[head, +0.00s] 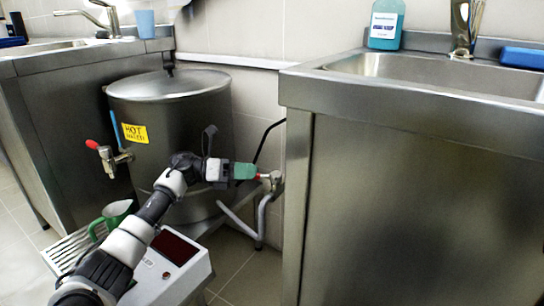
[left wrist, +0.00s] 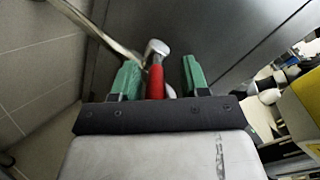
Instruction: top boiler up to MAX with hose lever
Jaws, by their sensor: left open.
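The steel boiler (head: 170,135) stands between two counters with its lid on. A blue sight tube (head: 114,126) runs down its left side; I cannot read a MAX mark. The red hose lever (head: 263,177) sits on a metal valve (head: 275,181) beside the right counter. My left gripper (head: 247,171) is open at the lever. In the left wrist view, the red lever (left wrist: 156,80) shows between the green fingertips of my left gripper (left wrist: 160,78), nearer the left finger. I cannot tell whether it touches. My right gripper is not in view.
The right counter (head: 400,200) stands close to the valve. A grey hose (head: 241,222) bends below it. A white box with a dark red display (head: 173,248) stands in front.

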